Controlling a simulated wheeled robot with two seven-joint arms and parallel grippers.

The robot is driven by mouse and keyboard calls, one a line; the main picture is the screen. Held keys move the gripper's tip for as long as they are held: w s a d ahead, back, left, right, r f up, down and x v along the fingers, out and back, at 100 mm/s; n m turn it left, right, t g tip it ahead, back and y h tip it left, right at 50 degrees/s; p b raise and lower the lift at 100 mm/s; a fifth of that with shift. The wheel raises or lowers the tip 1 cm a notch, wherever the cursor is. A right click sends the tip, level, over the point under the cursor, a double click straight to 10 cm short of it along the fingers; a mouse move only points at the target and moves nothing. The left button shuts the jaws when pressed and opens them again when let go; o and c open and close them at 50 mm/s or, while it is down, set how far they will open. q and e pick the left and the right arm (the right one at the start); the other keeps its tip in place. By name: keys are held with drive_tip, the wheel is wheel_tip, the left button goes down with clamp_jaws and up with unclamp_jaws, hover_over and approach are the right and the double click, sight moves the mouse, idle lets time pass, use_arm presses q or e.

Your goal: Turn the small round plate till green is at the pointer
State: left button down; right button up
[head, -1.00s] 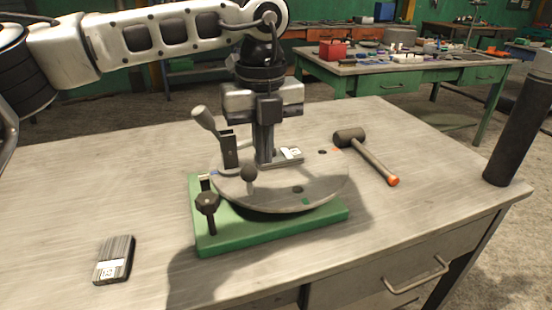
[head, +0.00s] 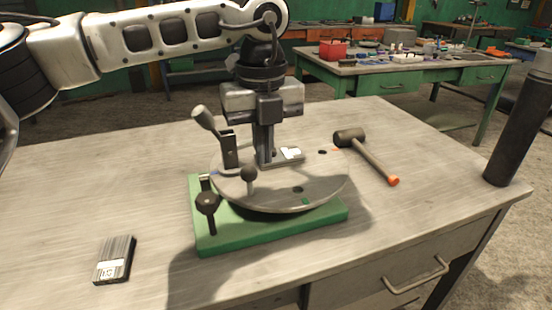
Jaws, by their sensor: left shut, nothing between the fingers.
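The small round plate (head: 275,195) is a grey metal disc on a green base (head: 270,230) in the middle of the table. A green mark (head: 306,202) is at its front right rim, a red mark (head: 336,150) at its back right and a blue mark (head: 214,173) at its left. I cannot clearly make out the pointer. My left gripper (head: 265,162) points down, shut and empty, over the plate's back part; I cannot tell whether it touches. My right gripper is not in view.
A black-knobbed lever (head: 207,202) sits at the base's left front. A mallet (head: 368,160) lies right of the plate. A dark block (head: 115,258) lies front left. The table's left side is mostly clear.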

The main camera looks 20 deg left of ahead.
sight(244, 168)
use_arm(q)
drive_tip(key=shift+f, duration=0.1)
drive_tip(key=shift+f+b, duration=2.15)
drive_tip(key=shift+f, duration=0.45)
drive_tip(key=shift+a, duration=0.1)
drive_tip(key=shift+a, duration=0.8)
drive_tip(key=shift+a, duration=0.1)
drive_tip(key=shift+w+a, duration=0.15)
drive_tip(key=shift+a, duration=0.65)
